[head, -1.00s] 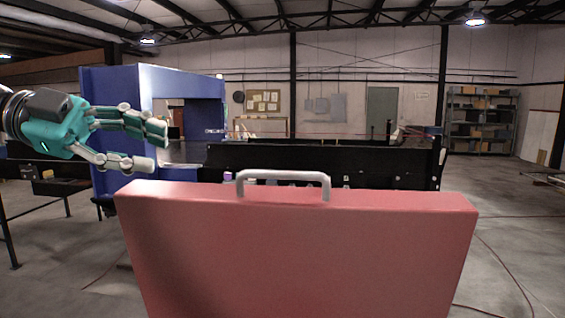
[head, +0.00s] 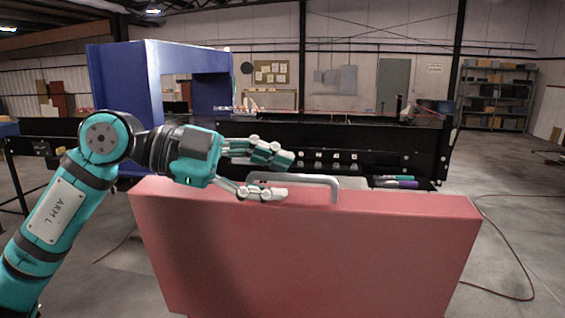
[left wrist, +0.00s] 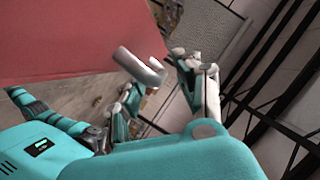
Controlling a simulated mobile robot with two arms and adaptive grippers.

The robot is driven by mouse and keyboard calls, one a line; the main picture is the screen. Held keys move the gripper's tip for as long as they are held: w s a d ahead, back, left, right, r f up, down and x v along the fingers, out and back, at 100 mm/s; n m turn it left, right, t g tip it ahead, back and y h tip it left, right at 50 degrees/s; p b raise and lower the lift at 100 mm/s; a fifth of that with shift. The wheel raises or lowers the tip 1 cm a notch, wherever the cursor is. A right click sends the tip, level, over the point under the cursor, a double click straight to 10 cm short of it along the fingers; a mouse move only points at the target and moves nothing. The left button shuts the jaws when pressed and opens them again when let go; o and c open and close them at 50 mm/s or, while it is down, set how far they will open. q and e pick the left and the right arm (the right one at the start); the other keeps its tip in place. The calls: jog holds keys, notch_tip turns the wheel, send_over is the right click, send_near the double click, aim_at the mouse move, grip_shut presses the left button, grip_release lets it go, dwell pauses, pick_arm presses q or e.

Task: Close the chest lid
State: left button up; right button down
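The chest lid (head: 310,250) is a large red panel standing upright, open, in front of me. A grey handle (head: 325,181) rises from its top edge; the handle also shows in the left wrist view (left wrist: 140,67), close to my fingers. My left gripper (head: 279,177) is at the left part of the handle, with its fingers spread apart above and below. It looks open, and I cannot tell whether it touches the handle. The chest body is hidden behind the lid. My right gripper is not in view.
A black conveyor (head: 390,145) runs behind the lid, with a blue detector housing (head: 130,90) at its left. Small teal and purple items (head: 400,182) lie behind the lid's right part. Open floor (head: 520,235) lies to the right.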

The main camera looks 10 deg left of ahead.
pick_arm(q)
jog(key=shift+x, duration=0.9)
jog(key=shift+a, duration=0.1)
jog(key=shift+c, duration=0.2)
grip_shut()
